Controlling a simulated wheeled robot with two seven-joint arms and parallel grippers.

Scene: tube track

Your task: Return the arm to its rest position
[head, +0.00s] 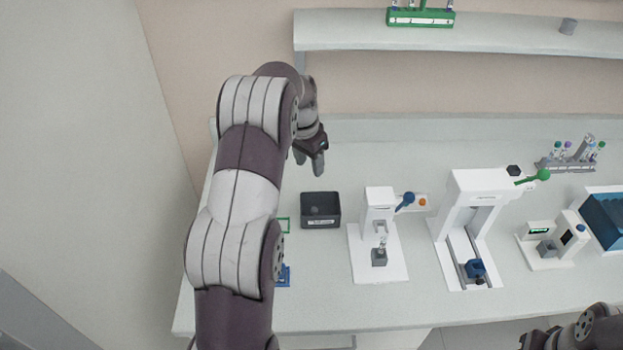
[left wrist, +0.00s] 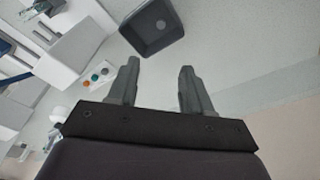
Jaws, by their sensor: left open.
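My left arm comes up from the bottom of the head view and bends over the left part of the white bench. My left gripper (head: 312,165) hangs above the bench, behind and above the dark bin (head: 320,210). In the left wrist view its two fingers (left wrist: 160,72) stand well apart with nothing between them. The bin also shows in the left wrist view (left wrist: 152,28), beyond the fingertips and apart from them. Part of my right arm shows at the lower right corner of the head view; its gripper cannot be made out.
A white device with a blue-knobbed lever (head: 378,205) stands right of the bin. Farther right are a larger white device with a green-tipped handle (head: 485,190), a small display unit (head: 540,235) and a tube rack (head: 568,160). A shelf (head: 490,32) runs above. Green and blue markings lie partly behind my arm.

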